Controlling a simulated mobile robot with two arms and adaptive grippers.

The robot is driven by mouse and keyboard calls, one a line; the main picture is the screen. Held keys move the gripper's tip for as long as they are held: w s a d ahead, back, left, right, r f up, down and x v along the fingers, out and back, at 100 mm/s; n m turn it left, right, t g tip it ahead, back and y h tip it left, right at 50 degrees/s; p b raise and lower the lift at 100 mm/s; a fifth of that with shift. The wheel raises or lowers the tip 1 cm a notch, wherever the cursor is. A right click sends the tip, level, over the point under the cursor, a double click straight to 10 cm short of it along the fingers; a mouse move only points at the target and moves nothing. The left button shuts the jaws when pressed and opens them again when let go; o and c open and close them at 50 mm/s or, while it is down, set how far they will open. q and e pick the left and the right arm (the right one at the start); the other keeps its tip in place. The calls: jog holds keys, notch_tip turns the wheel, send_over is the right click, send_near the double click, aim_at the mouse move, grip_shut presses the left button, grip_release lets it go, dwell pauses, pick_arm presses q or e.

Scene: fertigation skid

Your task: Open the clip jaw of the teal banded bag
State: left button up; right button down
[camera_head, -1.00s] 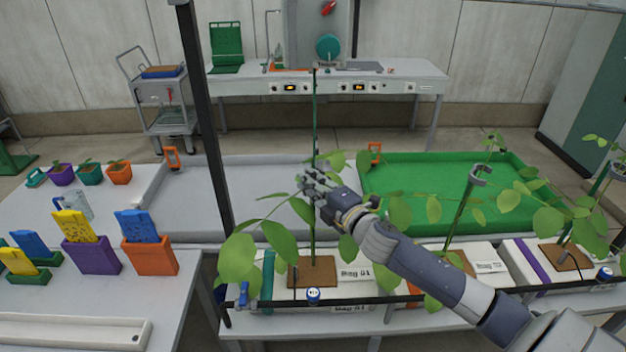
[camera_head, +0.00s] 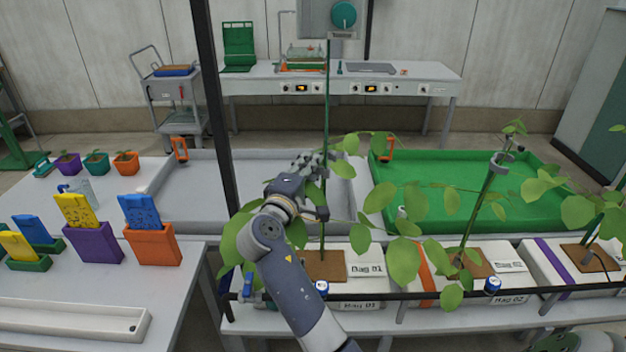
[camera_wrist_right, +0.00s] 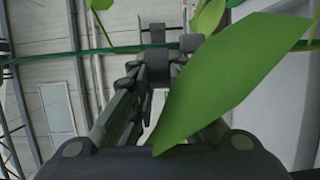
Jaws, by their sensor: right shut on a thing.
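The leftmost white bag, Bag 01 (camera_head: 368,262), lies on the front bench. Its teal band is hidden behind my right arm. A tall green stem (camera_head: 326,100) rises from its brown square (camera_head: 323,265). My right gripper (camera_head: 319,163) is at this stem, above the bag, with its fingers shut on a small grey clip part. In the right wrist view the fingers (camera_wrist_right: 152,72) meet at the grey clip (camera_wrist_right: 157,38) on the stem, which runs across the picture. A large leaf (camera_wrist_right: 230,75) covers part of the right finger. Whether the jaw is open cannot be told. My left gripper is not in view.
Leaves (camera_head: 405,260) crowd around the stem. Bag 02 (camera_head: 510,266), with an orange band, lies to the right; its plant has a grey clip (camera_head: 503,163). A dark post (camera_head: 212,110) stands left of my arm. Grey and green trays (camera_head: 475,215) lie behind.

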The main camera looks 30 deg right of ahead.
jog(key=shift+w+a+m+g+h+b, duration=0.2)
jog(key=shift+m+g+h+b, duration=0.45)
jog(key=shift+m+g+b, duration=0.35)
jog(key=shift+w+a+m+g+h+b, duration=0.1)
jog(key=shift+w+m+g+h+b, duration=0.1)
jog(key=shift+m+g+h+b, duration=0.75)
jog(key=shift+n+g+y, duration=0.25)
jog(key=shift+n+y, duration=0.05)
jog(key=shift+n, duration=0.05)
jog(key=c, duration=1.6)
grip_release()
jog(key=shift+d, duration=0.1)
jog(key=shift+o, duration=0.2)
